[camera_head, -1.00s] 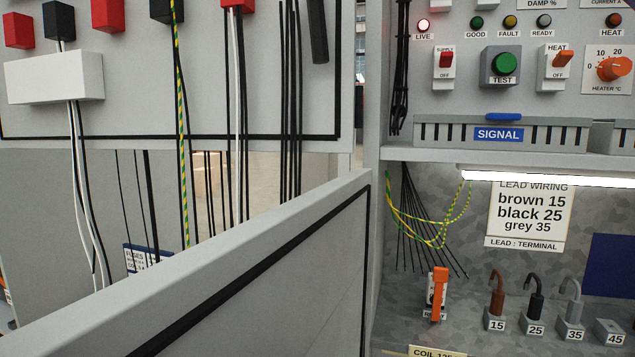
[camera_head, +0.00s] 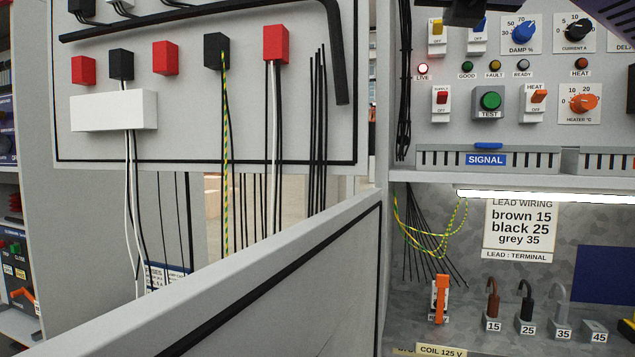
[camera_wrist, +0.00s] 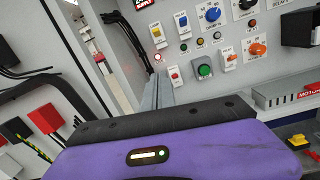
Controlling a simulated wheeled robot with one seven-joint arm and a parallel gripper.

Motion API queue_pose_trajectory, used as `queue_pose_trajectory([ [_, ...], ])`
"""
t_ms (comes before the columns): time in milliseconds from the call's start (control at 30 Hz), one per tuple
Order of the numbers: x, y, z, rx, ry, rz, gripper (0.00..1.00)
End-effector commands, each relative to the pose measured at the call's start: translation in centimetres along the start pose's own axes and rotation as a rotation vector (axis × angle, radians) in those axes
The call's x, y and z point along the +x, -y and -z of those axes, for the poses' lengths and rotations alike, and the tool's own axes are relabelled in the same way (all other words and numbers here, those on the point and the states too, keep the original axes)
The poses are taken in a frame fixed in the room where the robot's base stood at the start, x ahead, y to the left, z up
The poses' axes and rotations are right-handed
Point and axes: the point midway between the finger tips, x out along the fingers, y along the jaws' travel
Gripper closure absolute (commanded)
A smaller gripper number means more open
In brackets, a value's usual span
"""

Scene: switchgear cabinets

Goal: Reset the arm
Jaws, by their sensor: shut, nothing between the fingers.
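My gripper (camera_wrist: 161,90) shows in the wrist view as two grey fingers lying together beyond my purple wrist housing. It is shut and empty. It points toward the control panel (camera_wrist: 203,100) with its switches and knobs, and I see no contact. In the head view, a dark part of my arm (camera_head: 480,12) hangs at the top right edge, in front of the panel; the fingers are not clear there.
A grey door edge (camera_head: 290,250) slants across the front. Left is a board with red and black blocks (camera_head: 276,45). Right, below the SIGNAL trunking (camera_head: 485,160), brown (camera_head: 493,298), black (camera_head: 527,300) and grey (camera_head: 562,305) leads stand at terminals 15, 25 and 35. LIVE lamp (camera_head: 423,69) glows red.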

Motion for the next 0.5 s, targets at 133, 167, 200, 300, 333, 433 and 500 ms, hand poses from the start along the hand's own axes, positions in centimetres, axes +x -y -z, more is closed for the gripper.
queue_pose_trajectory([
  [133, -0.4, -1.6, -1.0, 0.101, 0.041, -0.065, 1.0],
  [167, -0.5, -2.0, -1.3, 0.125, 0.052, -0.084, 1.0],
  [200, -0.8, -2.6, -1.7, 0.16, 0.066, -0.11, 1.0],
  [300, -1.6, -4.1, -2.9, 0.256, 0.099, -0.186, 1.0],
  [333, -1.8, -4.4, -3.0, 0.288, 0.104, -0.211, 1.0],
  [433, -2.1, -5.5, -3.0, 0.414, 0.11, -0.299, 1.0],
  [500, -2.3, -6.0, -2.6, 0.515, 0.102, -0.367, 1.0],
])
